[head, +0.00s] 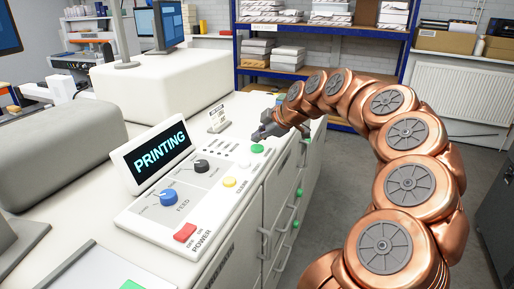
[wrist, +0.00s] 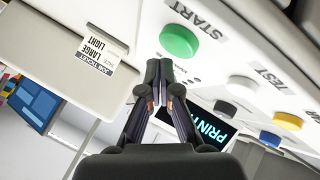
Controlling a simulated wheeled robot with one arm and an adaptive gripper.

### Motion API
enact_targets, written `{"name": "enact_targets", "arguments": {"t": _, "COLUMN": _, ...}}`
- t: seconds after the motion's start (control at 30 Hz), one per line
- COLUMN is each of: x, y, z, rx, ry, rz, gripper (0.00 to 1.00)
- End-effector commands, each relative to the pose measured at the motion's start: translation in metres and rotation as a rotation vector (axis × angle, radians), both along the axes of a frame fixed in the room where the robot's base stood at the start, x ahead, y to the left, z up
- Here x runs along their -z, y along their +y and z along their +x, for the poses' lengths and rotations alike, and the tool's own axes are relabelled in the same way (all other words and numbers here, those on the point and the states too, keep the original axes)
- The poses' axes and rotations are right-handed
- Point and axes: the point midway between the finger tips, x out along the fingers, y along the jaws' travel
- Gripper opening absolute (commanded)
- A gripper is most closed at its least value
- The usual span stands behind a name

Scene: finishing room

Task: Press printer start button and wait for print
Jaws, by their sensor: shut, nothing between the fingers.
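The printer's control panel (head: 205,190) is on top of the white machine, with a lit display (head: 160,152) that reads PRINTING. The green start button (head: 257,149) is at the panel's far end; in the wrist view the button (wrist: 179,40) sits beside the word START. My gripper (head: 259,135) is shut and empty, just beyond the green button. In the wrist view its closed fingertips (wrist: 160,68) are close to the button and appear apart from it. The display (wrist: 213,127) is partly hidden behind my fingers there.
A blue knob (head: 168,196), red power switch (head: 185,232), black knob (head: 201,167) and yellow button (head: 229,182) share the panel. A job ticket card (head: 217,118) stands behind it; it reads LARGE LIGHT in the wrist view (wrist: 85,50). Shelves (head: 270,70) with paper stacks stand behind.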

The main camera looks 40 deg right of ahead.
Motion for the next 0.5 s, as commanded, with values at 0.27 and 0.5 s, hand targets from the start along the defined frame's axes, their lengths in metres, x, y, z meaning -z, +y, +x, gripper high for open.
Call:
{"name": "enact_targets", "arguments": {"t": 0.27, "x": 0.0, "y": 0.0, "z": 0.0, "rx": 0.0, "ry": 0.0, "rz": 0.0, "gripper": 0.0}}
{"name": "enact_targets", "arguments": {"t": 0.5, "x": -0.011, "y": 0.0, "z": 0.0, "rx": -0.002, "ry": 0.001, "rz": 0.0, "gripper": 0.0}}
